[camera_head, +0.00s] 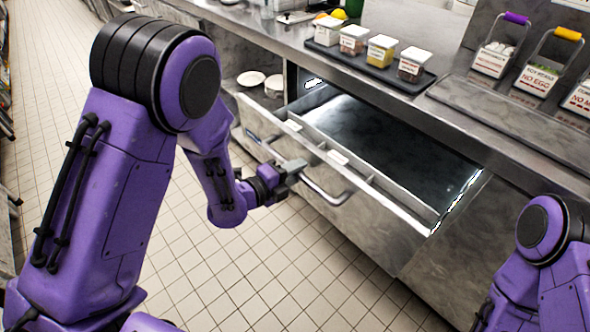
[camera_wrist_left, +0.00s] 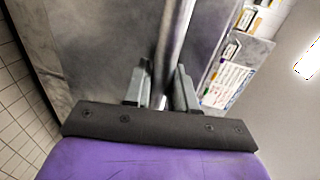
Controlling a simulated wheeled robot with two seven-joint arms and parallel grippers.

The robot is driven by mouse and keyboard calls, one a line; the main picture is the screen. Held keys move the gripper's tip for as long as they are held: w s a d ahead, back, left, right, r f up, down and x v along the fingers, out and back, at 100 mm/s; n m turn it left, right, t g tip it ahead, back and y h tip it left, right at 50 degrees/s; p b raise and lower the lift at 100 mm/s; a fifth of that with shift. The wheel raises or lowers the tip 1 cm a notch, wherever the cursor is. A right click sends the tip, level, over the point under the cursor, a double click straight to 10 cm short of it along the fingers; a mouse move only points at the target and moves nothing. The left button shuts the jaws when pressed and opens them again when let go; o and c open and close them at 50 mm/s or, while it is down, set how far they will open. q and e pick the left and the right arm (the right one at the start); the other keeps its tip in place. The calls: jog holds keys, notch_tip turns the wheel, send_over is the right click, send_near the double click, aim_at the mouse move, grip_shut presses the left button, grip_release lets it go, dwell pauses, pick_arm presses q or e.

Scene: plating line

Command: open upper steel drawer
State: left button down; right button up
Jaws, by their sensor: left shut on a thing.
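The upper steel drawer (camera_head: 372,228) stands pulled out from under the counter, and its inside shows from above. Its bar handle (camera_head: 325,196) runs along the front. In the left wrist view the handle bar (camera_wrist_left: 176,45) passes between the two fingers of the left gripper (camera_wrist_left: 161,88). Of my right arm, only purple links show at the lower right; its gripper is out of view.
A steel counter (camera_head: 255,38) runs above the drawer. On it stand a dark tray (camera_head: 428,80) with several labelled tubs, and labelled containers with purple and yellow handles at the right. White dishes (camera_head: 251,78) sit on an open shelf to the left. The tiled floor (camera_head: 250,270) before the drawer is clear.

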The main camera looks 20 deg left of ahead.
pick_arm(q)
jog(key=shift+s+a, duration=0.2)
jog(key=shift+s, duration=0.2)
jog(key=c, duration=1)
grip_release()
jog(key=shift+c, duration=0.2)
jog(key=p+v, duration=0.3)
jog(key=v, duration=0.7)
jog(key=shift+s+a, duration=0.25)
